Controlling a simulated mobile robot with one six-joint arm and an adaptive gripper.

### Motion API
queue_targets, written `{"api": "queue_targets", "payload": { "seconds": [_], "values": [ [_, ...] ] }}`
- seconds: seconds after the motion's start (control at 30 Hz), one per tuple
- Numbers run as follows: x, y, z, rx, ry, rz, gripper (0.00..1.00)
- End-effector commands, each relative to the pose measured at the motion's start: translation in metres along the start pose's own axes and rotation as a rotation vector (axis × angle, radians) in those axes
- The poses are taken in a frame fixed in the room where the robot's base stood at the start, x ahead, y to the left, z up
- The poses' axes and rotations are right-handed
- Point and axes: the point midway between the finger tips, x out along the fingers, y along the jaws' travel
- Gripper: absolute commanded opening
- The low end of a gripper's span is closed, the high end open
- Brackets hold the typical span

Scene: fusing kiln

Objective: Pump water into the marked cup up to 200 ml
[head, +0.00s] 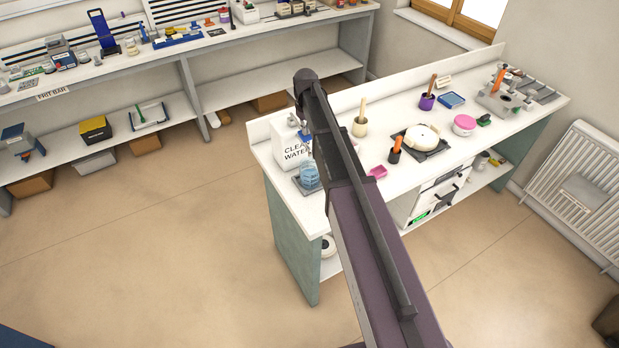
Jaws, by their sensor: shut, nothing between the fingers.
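A white water container (289,152) lettered "CLEAN WATER" stands at the near left corner of the white worktop. A small blue and pale pump part (293,121) shows above it, partly covered by my arm. A clear bluish cup (310,176) stands upright on a dark flat base (301,188) in front of the container. Its marks and any water level are too small to read. My arm crosses the middle of the head view and reaches over the worktop beside the container. My gripper cannot be made out behind the arm.
The worktop (341,197) also holds a pot with a wooden-handled tool (360,126), an orange-handled tool (396,150), a pink dish (377,172) and a round cream piece (422,138). A long shelf bench (200,53) lines the back wall. The floor at left is clear.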

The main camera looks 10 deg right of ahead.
Motion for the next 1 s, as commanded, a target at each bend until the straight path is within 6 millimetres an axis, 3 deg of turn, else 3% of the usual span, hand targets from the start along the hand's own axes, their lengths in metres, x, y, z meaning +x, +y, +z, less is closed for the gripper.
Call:
{"api": "queue_targets", "payload": {
  "seconds": [1.0],
  "values": [
    [-0.065,0.000,0.000,0.000,0.000,0.000,0.00]
  ]
}}
